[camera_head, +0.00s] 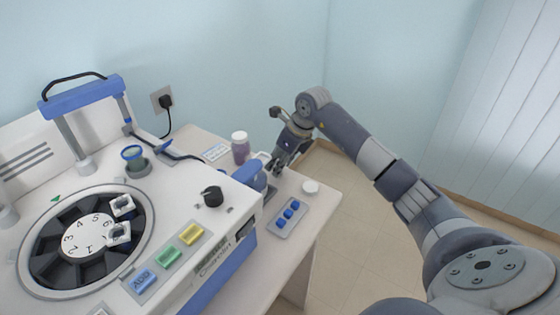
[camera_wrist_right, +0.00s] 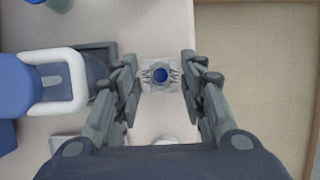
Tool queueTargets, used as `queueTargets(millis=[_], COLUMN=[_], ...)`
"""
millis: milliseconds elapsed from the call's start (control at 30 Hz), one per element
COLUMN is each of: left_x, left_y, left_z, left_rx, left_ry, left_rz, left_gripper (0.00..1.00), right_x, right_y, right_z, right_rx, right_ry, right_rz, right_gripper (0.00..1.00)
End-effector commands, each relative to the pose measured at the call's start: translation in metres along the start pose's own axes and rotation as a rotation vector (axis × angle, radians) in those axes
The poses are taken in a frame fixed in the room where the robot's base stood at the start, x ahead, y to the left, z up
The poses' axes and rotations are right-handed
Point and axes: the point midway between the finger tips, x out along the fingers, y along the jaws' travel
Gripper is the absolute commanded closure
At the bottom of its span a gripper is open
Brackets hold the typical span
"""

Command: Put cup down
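I cannot tell which of these is the task's cup. My left gripper is not in view.
The white staining machine (camera_head: 200,140) fills the left, with its slide carousel (camera_head: 52,270). A plate with blue knobs (camera_head: 279,229), a white lid (camera_head: 311,187) and a purple jar (camera_head: 240,150) are on the table. The table's right edge is close.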

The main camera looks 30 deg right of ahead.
Motion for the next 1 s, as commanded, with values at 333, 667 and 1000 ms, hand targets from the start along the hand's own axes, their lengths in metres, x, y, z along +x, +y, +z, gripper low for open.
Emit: queueTargets(millis=[333, 667, 1000], left_x=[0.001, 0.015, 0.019], left_y=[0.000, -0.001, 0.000], left_z=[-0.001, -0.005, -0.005], left_rx=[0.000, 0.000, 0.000], left_ry=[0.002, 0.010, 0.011], left_rz=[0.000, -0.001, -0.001], left_gripper=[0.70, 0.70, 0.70], right_x=[-0.014, -0.084, -0.122], right_y=[-0.001, -0.001, 0.000], right_z=[0.002, 0.001, 0.001], right_rx=[-0.001, -0.002, 0.000], right_ry=[-0.003, -0.003, 0.000], right_rz=[-0.002, -0.004, -0.001], right_gripper=[0.62, 0.62, 0.62])
